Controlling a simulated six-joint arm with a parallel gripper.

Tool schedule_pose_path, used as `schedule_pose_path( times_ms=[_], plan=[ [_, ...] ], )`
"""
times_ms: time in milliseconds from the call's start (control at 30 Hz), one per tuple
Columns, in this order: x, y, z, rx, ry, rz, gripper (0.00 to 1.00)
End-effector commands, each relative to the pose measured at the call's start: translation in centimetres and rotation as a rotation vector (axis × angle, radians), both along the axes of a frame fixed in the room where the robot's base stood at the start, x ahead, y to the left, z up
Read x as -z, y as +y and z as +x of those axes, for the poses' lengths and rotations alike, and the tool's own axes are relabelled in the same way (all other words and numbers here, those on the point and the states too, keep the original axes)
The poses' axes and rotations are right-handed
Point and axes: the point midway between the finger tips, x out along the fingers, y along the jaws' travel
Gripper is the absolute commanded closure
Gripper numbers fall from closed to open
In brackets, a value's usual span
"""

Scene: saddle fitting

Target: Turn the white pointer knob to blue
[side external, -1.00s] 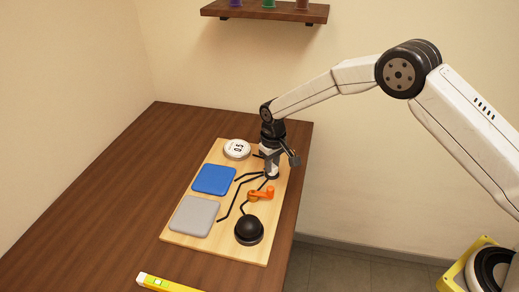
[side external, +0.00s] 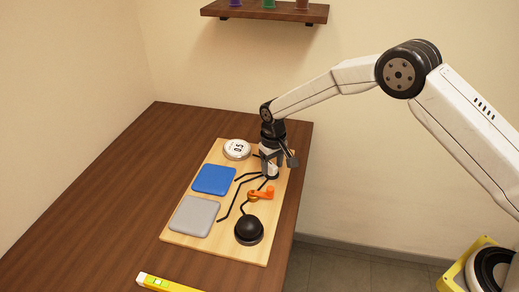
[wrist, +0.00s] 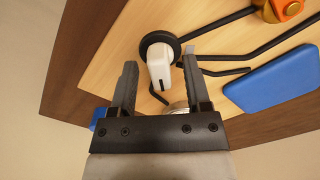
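The white pointer knob (wrist: 160,68) sits on a round black base on the wooden board. A dark mark shows at its end nearest my gripper in the wrist view. My gripper (wrist: 160,77) is open, with one finger on each side of the knob and visible gaps to both. In the side view my gripper (side external: 277,162) is low over the board and partly covers the knob (side external: 272,171). A blue pad (side external: 213,180) lies on the board, also at the right of the wrist view (wrist: 272,80). A small blue patch (wrist: 97,117) shows beside my gripper, mostly hidden.
The board (side external: 185,241) also carries a grey pad (side external: 195,216), an orange handle (side external: 262,193), a black dome (side external: 249,229) and a round gauge (side external: 237,149) reading about 0.5. Black lines run between them. A yellow bar (side external: 165,284) lies at the table's front. The table's left is clear.

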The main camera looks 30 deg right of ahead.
Motion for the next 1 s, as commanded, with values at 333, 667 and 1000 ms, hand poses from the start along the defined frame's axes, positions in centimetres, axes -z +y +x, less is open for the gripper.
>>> schedule_pose_path(
  times_ms=[333,667,1000],
  plan=[
    [-1.3,0.0,0.0,-0.001,-0.001,0.000,0.38],
    [-5.5,0.0,0.1,0.000,-0.003,0.000,0.38],
    [-7.8,0.0,0.0,0.000,0.000,0.000,0.38]
  ],
)
